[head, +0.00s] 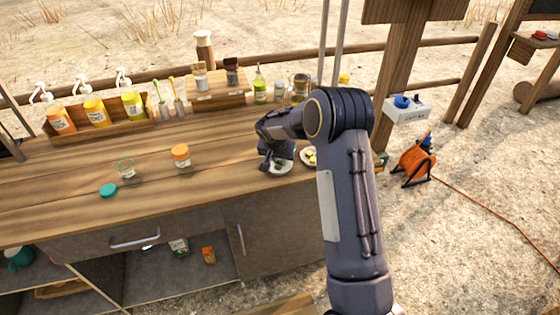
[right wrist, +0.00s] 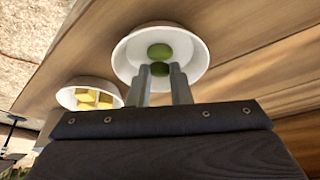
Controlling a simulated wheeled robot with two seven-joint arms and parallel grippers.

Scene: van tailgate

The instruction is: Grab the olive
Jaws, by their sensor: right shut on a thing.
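Two green olives show in the right wrist view, over a small white bowl (right wrist: 195,50). One olive (right wrist: 159,69) is between the fingertips of my right gripper (right wrist: 160,72), which is shut on it. The other olive (right wrist: 160,51) lies in the bowl just beyond the fingertips. In the head view my right gripper (head: 279,158) reaches down over the white bowl (head: 281,168) near the right end of the counter and hides part of it. I cannot tell whether the held olive still touches the bowl. My left gripper is not in view.
A second white bowl with yellow cubes (right wrist: 92,98) stands beside the first. An orange-labelled jar (head: 181,156), a teal lid (head: 108,190) and an open glass jar (head: 126,168) stand on the wooden counter (head: 60,185). Bottles (head: 260,85) line the back. The counter's middle is largely clear.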

